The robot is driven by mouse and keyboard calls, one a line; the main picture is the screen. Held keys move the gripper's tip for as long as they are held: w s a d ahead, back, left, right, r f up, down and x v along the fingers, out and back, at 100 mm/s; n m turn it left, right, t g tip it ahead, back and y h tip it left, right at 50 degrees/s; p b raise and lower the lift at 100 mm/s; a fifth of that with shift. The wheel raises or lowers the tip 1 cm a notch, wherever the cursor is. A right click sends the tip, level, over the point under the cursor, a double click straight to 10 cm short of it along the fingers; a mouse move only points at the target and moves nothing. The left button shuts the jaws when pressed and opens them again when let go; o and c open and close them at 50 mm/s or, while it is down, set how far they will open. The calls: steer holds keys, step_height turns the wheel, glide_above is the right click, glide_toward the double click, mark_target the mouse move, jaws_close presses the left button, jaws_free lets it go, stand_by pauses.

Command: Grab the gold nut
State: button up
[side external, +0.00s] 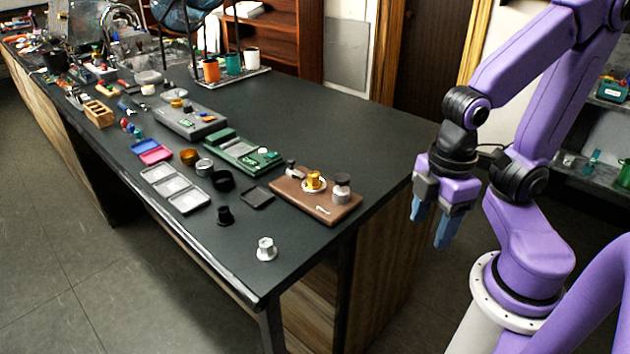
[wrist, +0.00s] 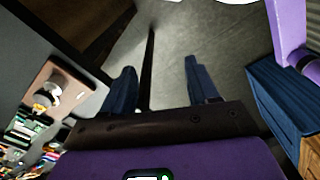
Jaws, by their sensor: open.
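The gold nut (side external: 314,177) sits on a pale round washer-like base on the brown board (side external: 292,204), near the right end of the dark counter. In the wrist view the gold nut (wrist: 39,108) shows small at the left, beside a silver cylinder. My gripper (side external: 430,232) has blue fingers and hangs past the counter's right edge, to the right of the nut and well apart from it. In the wrist view my gripper (wrist: 160,85) is open, with nothing between its fingers and the floor beyond.
A silver nut-like part (side external: 266,249) is near the front corner. A green board (side external: 243,156) and grey trays (side external: 175,188) lie further left. The counter's back right is clear.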

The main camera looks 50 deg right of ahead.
steer(key=n+t+h, duration=0.3)
steer(key=n+h, duration=0.5)
steer(key=h, duration=0.6)
glide_toward(312, 176)
steer(key=x, duration=0.9)
steer(key=shift+d, duration=0.1)
jaws_close()
